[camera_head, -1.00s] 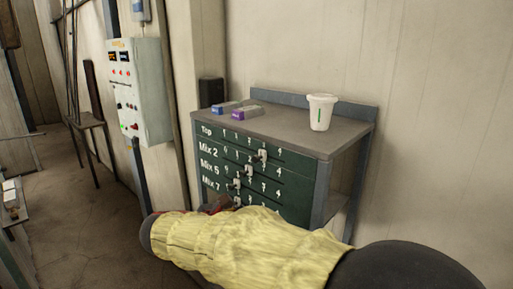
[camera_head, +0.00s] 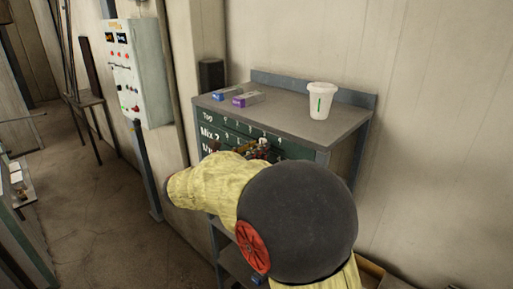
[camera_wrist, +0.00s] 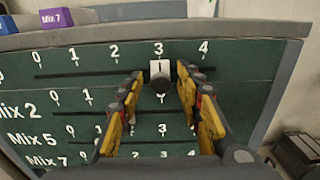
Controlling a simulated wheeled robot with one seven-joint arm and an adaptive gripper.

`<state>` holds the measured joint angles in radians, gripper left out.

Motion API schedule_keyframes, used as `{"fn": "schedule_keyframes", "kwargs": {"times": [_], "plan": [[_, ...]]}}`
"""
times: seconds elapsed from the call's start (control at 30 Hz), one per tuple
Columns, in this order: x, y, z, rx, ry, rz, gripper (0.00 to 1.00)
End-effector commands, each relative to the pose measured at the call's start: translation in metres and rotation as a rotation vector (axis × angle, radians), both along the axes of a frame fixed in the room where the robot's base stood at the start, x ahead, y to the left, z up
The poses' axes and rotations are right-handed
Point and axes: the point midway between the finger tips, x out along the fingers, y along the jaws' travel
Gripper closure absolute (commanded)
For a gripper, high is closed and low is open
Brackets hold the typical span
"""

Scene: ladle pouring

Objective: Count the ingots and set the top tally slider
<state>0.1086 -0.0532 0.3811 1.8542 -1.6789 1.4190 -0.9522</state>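The green tally board (camera_head: 207,117) is the front of a grey cabinet, with rows labelled Top, Mix 2, Mix 5 and Mix 7. In the wrist view, the top row's white slider (camera_wrist: 160,72) with its dark knob stands under the 3. My gripper (camera_wrist: 160,75) is open, with its yellow-padded fingers apart on either side of that knob. I cannot tell if they touch it. In the head view my gripper (camera_head: 258,149) is partly hidden behind my arm. The lower rows' sliders are hidden or unclear. No ingots can be made out for certain.
A blue block (camera_head: 227,93), a purple block (camera_head: 248,98) labelled Mix 7 and a white cup (camera_head: 321,101) stand on the cabinet top. A control box (camera_head: 137,75) is on the left. A shelf with small pale items (camera_head: 16,175) is at the left edge.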

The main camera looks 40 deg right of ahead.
Motion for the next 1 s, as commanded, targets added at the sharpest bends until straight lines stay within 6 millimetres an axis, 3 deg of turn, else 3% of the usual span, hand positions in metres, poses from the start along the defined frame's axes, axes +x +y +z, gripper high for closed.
{"fn": "schedule_keyframes", "kwargs": {"times": [0.37,1.0], "plan": [[0.0006,-0.0053,-0.0001,0.001,-0.001,0.001,0.66],[0.0005,-0.0051,-0.0001,0.001,-0.001,0.001,1.00]]}}
